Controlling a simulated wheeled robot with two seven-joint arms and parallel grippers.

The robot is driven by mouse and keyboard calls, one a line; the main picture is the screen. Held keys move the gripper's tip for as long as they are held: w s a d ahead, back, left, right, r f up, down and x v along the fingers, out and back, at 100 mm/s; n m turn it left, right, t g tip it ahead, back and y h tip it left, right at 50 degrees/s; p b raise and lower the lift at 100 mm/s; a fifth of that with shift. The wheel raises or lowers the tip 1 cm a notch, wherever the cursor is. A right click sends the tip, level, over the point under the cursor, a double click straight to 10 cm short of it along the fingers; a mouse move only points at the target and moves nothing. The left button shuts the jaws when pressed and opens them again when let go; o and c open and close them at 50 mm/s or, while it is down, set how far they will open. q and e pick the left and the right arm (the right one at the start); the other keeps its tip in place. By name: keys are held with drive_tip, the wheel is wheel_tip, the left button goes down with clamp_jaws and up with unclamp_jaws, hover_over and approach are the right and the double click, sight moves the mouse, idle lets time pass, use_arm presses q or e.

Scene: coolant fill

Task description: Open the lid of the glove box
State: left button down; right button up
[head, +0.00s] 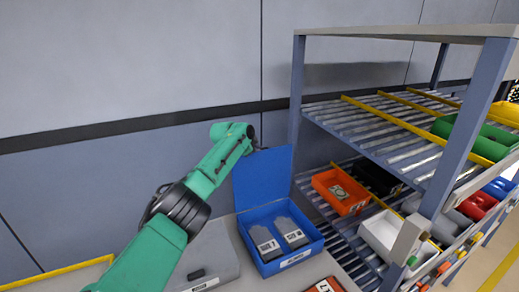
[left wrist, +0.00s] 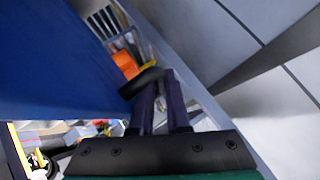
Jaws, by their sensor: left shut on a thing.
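The blue glove box (head: 290,262) stands on the table in the middle of the head view. Its blue lid (head: 263,180) stands raised, roughly upright, at the back of the box. Two dark grey packs with white labels (head: 268,246) lie inside, in plain sight. My left gripper (head: 258,147) is at the lid's upper left edge. In the left wrist view its fingers (left wrist: 155,88) are shut on a black tab (left wrist: 139,82) beside the blue lid (left wrist: 55,65). My right gripper is not in view.
A grey case with a dark handle (head: 197,273) sits left of the glove box. An orange bin at the front edge (head: 322,287) is partly cut off. A roller rack (head: 296,95) with coloured bins stands to the right. A wall rises behind.

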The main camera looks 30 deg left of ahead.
use_arm(q)
drive_tip(key=shift+a+r, duration=0.2)
drive_tip(key=shift+a, duration=0.1)
drive_tip(key=c, duration=1.2)
unclamp_jaws()
drive_tip(key=shift+o, duration=0.2)
drive_tip(key=shift+s+d, duration=0.1)
drive_tip(key=shift+f, duration=0.15)
drive_tip(key=shift+s, duration=0.1)
drive_tip(key=shift+s+r+b, duration=0.2)
drive_tip(key=shift+b, duration=0.4)
drive_tip(key=d+b+v, duration=0.1)
drive_tip(key=b+v, duration=0.5)
drive_tip(key=v, duration=0.7)
drive_tip(key=shift+s+a+r, duration=0.25)
drive_tip(key=shift+r, duration=0.2)
